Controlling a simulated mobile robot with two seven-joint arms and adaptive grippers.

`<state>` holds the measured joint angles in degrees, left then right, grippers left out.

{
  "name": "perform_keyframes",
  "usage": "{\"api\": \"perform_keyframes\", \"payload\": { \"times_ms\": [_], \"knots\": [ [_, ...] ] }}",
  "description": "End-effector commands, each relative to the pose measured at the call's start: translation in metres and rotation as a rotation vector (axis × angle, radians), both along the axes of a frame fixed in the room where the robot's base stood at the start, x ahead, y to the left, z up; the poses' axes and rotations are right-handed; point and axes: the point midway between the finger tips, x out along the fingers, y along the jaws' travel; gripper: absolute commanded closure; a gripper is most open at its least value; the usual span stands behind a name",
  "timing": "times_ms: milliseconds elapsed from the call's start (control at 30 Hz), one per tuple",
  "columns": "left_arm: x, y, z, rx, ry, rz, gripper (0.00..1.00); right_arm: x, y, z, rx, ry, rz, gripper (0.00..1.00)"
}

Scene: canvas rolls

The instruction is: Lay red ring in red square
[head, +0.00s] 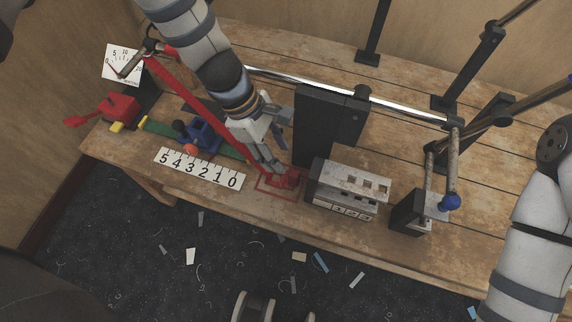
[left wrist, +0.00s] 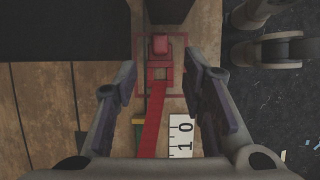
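The red square (left wrist: 186,84) is a thin red outline on the bench top in the left wrist view; its front edge also shows near the bench front in the head view (head: 275,199). A red ring-like piece (left wrist: 160,84) with a dark square opening appears within the outline, joined to a red strap (left wrist: 153,125). A red block (left wrist: 160,46) stands beside it at the outline's top. In the head view these red parts (head: 286,178) merge below the fingers. My left gripper (left wrist: 160,72) is open above the ring, its fingers on either side and apart from it. My right gripper is out of view.
A numbered strip (head: 198,169) and a blue clamp (head: 202,137) lie left of the square. A dark upright block (head: 318,125) and a metal bracket with holes (head: 352,185) stand close on the right. The bench front edge is near. Scraps litter the floor.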

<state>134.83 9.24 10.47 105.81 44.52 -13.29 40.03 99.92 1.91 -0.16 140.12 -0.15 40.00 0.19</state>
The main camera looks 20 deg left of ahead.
Motion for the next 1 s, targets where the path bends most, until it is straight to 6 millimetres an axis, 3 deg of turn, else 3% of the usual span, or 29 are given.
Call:
{"api": "perform_keyframes", "payload": {
  "times_ms": [33,100,233,367,433,467,533,600,700,800,900,1000],
  "knots": [
    [0.002,0.004,0.015,0.001,-0.007,0.001,0.62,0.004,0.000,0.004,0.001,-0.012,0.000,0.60],
    [0.001,0.009,0.025,0.001,-0.006,-0.001,0.62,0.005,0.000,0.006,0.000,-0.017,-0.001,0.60],
    [0.000,0.014,0.034,0.000,-0.001,-0.001,0.62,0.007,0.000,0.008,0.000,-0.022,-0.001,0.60],
    [-0.002,0.015,0.033,0.004,0.004,-0.006,0.62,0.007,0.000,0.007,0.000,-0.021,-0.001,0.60],
    [-0.023,0.023,0.016,0.044,0.022,-0.061,0.62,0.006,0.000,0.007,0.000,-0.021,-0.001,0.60],
    [-0.039,0.030,0.003,0.077,0.033,-0.114,0.62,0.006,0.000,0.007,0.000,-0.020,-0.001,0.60],
    [-0.098,0.055,-0.033,0.171,0.069,-0.314,0.62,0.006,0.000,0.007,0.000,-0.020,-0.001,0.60],
    [-0.170,0.081,-0.062,0.236,0.100,-0.596,0.62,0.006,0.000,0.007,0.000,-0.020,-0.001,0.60],
    [-0.267,0.104,-0.077,0.216,0.104,-1.028,0.62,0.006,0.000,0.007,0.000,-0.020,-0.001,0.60],
    [-0.334,0.107,-0.071,0.112,0.054,-1.345,0.62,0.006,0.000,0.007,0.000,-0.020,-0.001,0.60],
    [-0.363,0.102,-0.063,0.038,0.002,-1.485,0.62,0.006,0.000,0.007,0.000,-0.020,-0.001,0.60],
    [-0.366,0.101,-0.062,0.026,-0.015,-1.512,0.62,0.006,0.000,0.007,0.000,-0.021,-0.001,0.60]
  ]
}}
